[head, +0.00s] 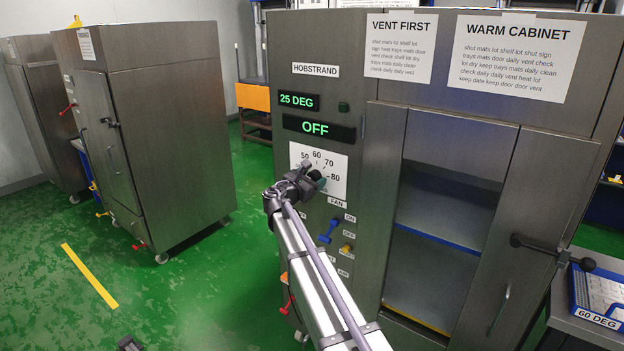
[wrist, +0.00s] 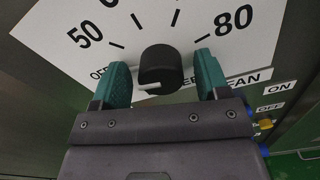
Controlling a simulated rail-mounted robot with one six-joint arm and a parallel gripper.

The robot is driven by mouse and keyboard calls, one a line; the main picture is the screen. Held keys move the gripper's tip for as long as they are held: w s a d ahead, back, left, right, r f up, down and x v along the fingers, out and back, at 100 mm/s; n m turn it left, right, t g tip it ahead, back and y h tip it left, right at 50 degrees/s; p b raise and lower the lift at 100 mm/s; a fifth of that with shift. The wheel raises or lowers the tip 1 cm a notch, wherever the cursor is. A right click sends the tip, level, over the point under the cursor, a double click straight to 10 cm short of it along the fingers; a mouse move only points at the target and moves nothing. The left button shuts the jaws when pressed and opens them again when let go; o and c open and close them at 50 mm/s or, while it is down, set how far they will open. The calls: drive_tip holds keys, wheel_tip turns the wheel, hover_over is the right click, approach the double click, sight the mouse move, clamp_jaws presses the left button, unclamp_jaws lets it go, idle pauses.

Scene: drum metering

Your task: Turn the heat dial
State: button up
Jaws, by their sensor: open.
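The heat dial (wrist: 160,68) is a black round knob with a pale pointer, on a white scale plate (head: 335,160) marked 50, 60, 70 and 80. In the wrist view the pointer points left, toward a label partly readable as "OFF". My gripper (wrist: 165,80) is open, with one green finger on each side of the knob and a gap visible at both sides. In the head view my gripper (head: 310,180) is in front of the plate and largely hides the knob. The green display (head: 318,128) above reads OFF, and the upper display (head: 298,100) reads 25 DEG.
Below the plate are a FAN label, a blue switch handle (head: 328,231) and a yellow knob (head: 347,249). The warm cabinet's compartment (head: 440,220) is open at right, with a black door handle (head: 550,250). A tray marked 60 DEG (head: 600,318) is at far right.

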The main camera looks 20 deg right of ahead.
drive_tip(key=shift+d, duration=0.1)
drive_tip(key=c, duration=0.9)
drive_tip(key=shift+c, duration=0.2)
